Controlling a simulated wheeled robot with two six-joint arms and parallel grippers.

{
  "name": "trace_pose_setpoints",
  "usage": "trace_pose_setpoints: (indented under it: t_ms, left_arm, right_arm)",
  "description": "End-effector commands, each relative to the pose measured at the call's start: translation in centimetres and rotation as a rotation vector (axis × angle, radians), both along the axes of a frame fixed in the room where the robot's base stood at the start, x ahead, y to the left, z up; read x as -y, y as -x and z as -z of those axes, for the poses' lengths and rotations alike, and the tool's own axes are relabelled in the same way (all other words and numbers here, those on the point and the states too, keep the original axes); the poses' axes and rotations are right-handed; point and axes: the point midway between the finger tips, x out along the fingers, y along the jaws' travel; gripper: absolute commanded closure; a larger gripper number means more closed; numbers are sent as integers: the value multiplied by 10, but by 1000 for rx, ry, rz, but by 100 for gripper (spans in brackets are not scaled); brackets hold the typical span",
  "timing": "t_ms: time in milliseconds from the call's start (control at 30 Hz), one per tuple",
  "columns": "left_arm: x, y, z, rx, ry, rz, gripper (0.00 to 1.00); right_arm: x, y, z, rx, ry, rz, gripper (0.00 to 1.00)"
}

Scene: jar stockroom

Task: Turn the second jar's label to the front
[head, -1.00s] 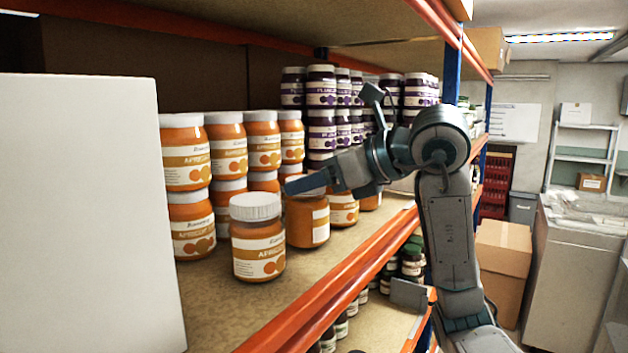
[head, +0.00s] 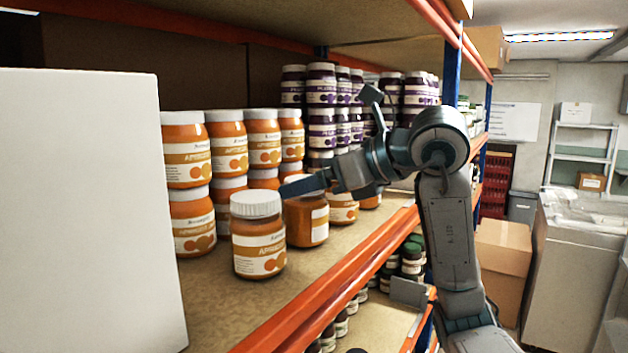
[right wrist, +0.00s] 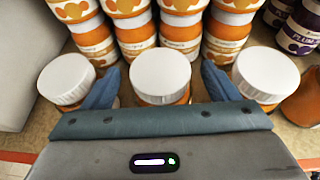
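The second jar (head: 299,222) stands upright in the front row of apricot jars on the shelf. Its lid is largely hidden by my gripper in the head view. Its orange bare side shows there, with a white label part toward the right. In the right wrist view its white lid (right wrist: 160,72) is in the middle. My right gripper (right wrist: 161,84) is open, with one blue finger on each side of this jar and a visible gap on both sides. The right gripper (head: 305,186) also shows in the head view. My left gripper is not in view.
The first jar (head: 258,240), label forward, stands left of it; a third jar (right wrist: 266,75) stands to the right. Stacked apricot jars (head: 228,150) stand behind, plum jars (head: 321,90) farther along. A white panel (head: 85,210) closes the left. An orange beam (head: 340,280) edges the shelf.

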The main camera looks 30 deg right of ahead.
Motion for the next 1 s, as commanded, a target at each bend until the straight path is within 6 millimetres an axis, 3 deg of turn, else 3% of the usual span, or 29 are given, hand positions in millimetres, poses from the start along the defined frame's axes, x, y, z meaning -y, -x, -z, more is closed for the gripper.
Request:
trace_pose_setpoints:
  t_ms: [333,800,1000]
  left_arm:
    - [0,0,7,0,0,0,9]
    - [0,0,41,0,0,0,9]
    - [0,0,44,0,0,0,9]
  right_arm:
    - [4,7,-2,3,1,2,19]
    - [37,74,-33,4,0,1,19]
    - [44,88,-40,2,-1,1,19]
